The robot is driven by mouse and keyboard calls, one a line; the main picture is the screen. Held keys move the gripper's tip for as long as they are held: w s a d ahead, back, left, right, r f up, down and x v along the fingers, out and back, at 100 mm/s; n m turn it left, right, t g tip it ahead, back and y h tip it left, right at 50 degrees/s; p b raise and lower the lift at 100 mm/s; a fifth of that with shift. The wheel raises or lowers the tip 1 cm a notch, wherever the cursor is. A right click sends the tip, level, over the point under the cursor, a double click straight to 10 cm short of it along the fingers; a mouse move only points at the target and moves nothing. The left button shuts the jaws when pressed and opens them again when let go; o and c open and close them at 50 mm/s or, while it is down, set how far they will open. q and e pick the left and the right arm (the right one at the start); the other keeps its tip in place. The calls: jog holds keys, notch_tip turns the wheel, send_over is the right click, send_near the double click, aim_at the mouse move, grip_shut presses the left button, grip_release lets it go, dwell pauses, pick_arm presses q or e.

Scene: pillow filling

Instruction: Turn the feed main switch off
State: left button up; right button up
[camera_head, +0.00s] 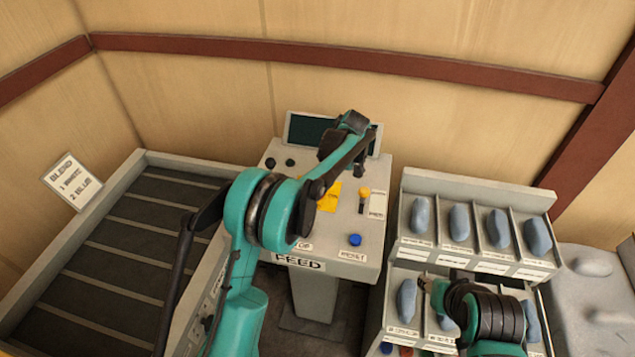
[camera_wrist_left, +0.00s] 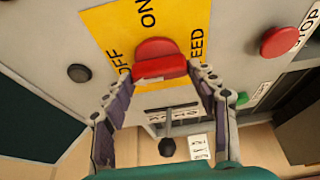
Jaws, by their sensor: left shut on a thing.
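The feed main switch is a red knob (camera_wrist_left: 160,60) on a yellow plate (camera_wrist_left: 112,25) marked OFF, ON and FEED in the left wrist view. My left gripper (camera_wrist_left: 164,74) is shut on the red knob, one finger on either side. In the head view, the yellow plate (camera_head: 329,197) shows partly on the grey console (camera_head: 320,250), while my left arm hides the knob. Which mark the knob points to I cannot tell. My right gripper (camera_head: 430,285) is by the lower shelf of blue-grey pieces (camera_head: 407,300); its jaws are too small to read.
A red STOP button (camera_wrist_left: 281,41) and a green button (camera_wrist_left: 243,97) are near the switch. The console also has a blue RESET button (camera_head: 355,240), black knobs (camera_head: 291,162) and a screen (camera_head: 305,129). A conveyor (camera_head: 115,235) lies left, a rack (camera_head: 480,180) right.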

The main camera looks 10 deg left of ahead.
pick_arm(q)
jog(key=o, duration=1.2)
jog(key=shift+c, duration=0.2)
jog(key=v, duration=1.2)
